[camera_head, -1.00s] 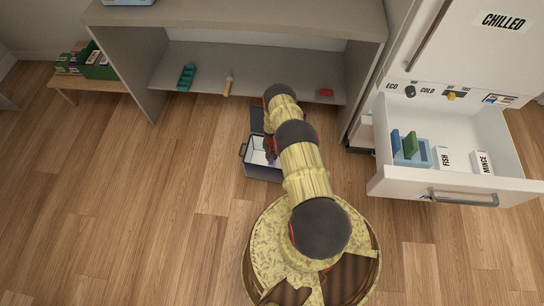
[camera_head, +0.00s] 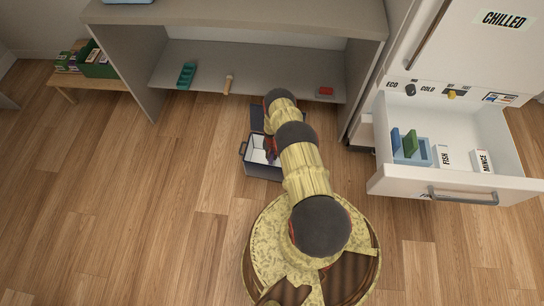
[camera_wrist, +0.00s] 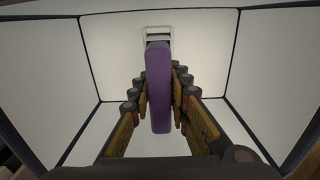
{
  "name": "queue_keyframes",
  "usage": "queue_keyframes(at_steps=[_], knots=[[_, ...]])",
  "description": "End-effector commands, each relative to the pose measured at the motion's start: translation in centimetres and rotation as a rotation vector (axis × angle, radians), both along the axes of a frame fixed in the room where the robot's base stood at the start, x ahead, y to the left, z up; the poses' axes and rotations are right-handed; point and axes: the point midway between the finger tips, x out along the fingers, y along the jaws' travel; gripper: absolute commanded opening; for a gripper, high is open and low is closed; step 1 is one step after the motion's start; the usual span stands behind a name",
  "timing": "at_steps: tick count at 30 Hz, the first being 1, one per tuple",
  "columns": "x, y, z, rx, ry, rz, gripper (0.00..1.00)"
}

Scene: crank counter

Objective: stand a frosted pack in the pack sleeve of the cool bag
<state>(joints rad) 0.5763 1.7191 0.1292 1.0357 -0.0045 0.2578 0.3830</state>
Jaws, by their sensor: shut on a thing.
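My gripper (camera_wrist: 160,78) is shut on a purple pack (camera_wrist: 158,95), with one finger on each side of it. The pack is upright, seen nearly edge-on, inside the cool bag (camera_wrist: 118,48). A small pale pack sleeve (camera_wrist: 157,32) is on the bag's far wall, and the pack's far end overlaps it in the wrist view. I cannot tell whether the pack is inside the sleeve or in front of it. In the head view the open cool bag (camera_head: 262,171) stands on the floor, and my arm hides much of it and the pack.
The chiller drawer (camera_head: 460,193) is open at the right, holding a blue rack (camera_head: 411,153) with blue and green packs and FISH and MINCE boxes. A shelf unit (camera_head: 245,70) stands behind the bag. The floor to the left is clear.

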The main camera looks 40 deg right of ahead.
Motion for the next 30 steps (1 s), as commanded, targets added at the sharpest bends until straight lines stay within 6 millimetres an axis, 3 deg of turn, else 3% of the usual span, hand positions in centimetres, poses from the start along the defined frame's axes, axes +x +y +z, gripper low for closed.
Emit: queue_keyframes(at_steps=[10,11,12,21,30], knots=[[0.02,-0.01,-0.36,0.000,0.000,0.000,0.00],[0.02,-0.01,-0.36,0.000,0.000,0.000,0.19],[0.01,0.00,-0.36,0.000,0.000,0.000,0.21],[-0.01,0.01,-0.37,0.000,0.000,0.000,0.38],[-0.07,0.04,-0.38,0.001,0.001,0.000,0.39]])
